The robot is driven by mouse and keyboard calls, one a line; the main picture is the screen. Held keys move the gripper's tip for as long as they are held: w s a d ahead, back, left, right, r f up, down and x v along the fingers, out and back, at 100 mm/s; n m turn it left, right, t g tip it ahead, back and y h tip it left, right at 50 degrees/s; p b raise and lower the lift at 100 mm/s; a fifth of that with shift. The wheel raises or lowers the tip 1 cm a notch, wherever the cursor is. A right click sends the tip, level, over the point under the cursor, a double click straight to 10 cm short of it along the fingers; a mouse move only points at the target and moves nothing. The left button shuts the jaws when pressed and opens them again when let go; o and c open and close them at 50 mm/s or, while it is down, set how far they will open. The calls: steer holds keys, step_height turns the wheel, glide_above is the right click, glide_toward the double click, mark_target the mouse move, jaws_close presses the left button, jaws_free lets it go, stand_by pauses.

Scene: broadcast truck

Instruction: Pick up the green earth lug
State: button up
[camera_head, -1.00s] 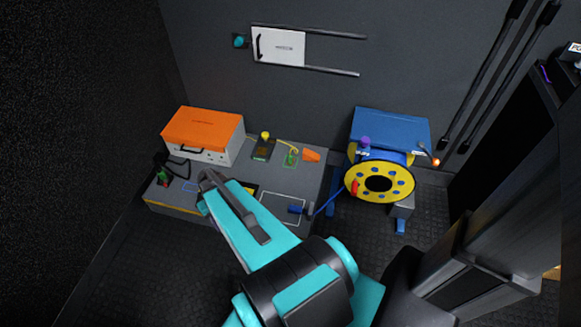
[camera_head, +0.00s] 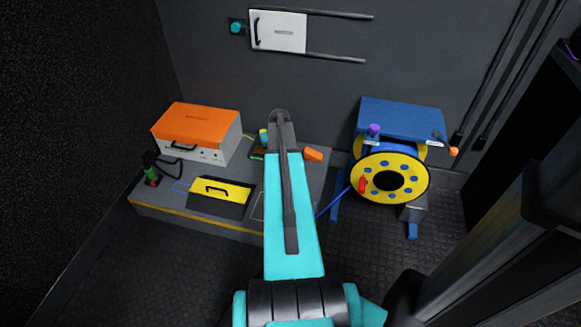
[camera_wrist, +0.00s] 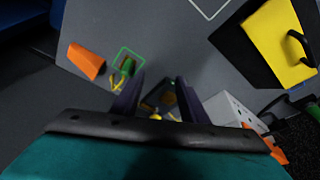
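The green earth lug (camera_wrist: 127,66) lies on the grey bench top inside a green outlined square in the wrist view. A yellow lead runs from its near end. My gripper (camera_wrist: 158,88) has its two dark fingers apart with nothing held between them. The lug is just left of and beyond the left fingertip, not between the fingers.
An orange wedge (camera_wrist: 86,61) lies beside the lug. An orange-topped case (camera_head: 195,125), a yellow-and-black box (camera_head: 221,190) and a yellow cable reel (camera_head: 389,179) stand around.

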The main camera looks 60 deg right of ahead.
steer(key=s+d+r+h+b, duration=0.1)
steer(key=s+d+b, duration=0.1)
steer(key=d, duration=0.5)
steer(key=shift+s+d+m, duration=0.15)
steer(key=shift+s+m, duration=0.25)
steer(key=shift+s, duration=0.3)
steer(key=shift+b+x, duration=1.45)
steer(key=shift+x, duration=2.8)
steer(key=shift+w, duration=0.15)
steer(key=shift+b+x, duration=1.65)
steer(key=shift+x, duration=0.9)
steer(key=shift+w, duration=0.1)
